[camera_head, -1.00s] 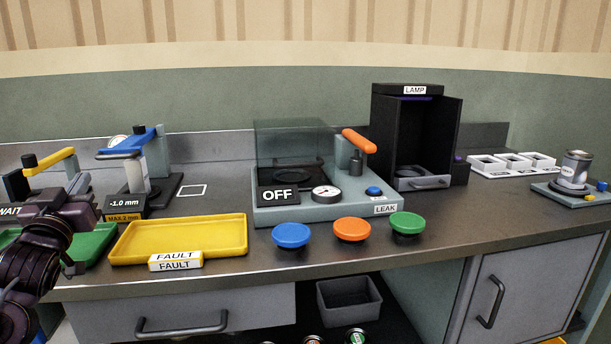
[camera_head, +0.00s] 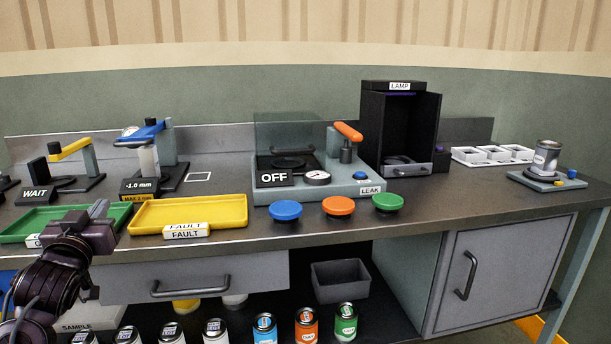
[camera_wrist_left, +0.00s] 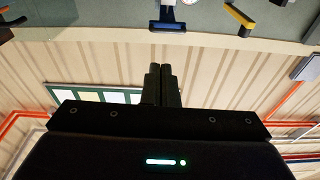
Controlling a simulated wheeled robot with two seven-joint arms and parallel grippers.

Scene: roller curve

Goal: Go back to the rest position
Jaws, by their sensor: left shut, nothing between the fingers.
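My left gripper (camera_head: 98,212) is in the lower left of the head view, in front of the bench edge by the green tray (camera_head: 42,217) and the yellow tray (camera_head: 222,207). In the left wrist view its two fingers (camera_wrist_left: 160,72) are together with nothing between them. That view shows mostly striped wall, with the bench gear along its top edge. My right gripper is not in view.
The bench (camera_head: 437,196) carries the leak tester (camera_head: 315,191), a black lamp box (camera_head: 400,120), and blue (camera_head: 286,210), orange (camera_head: 338,206) and green (camera_head: 388,202) buttons. Several cans stand on the shelf below, beside a grey bin (camera_head: 341,283). A grey cabinet (camera_head: 490,265) stands right.

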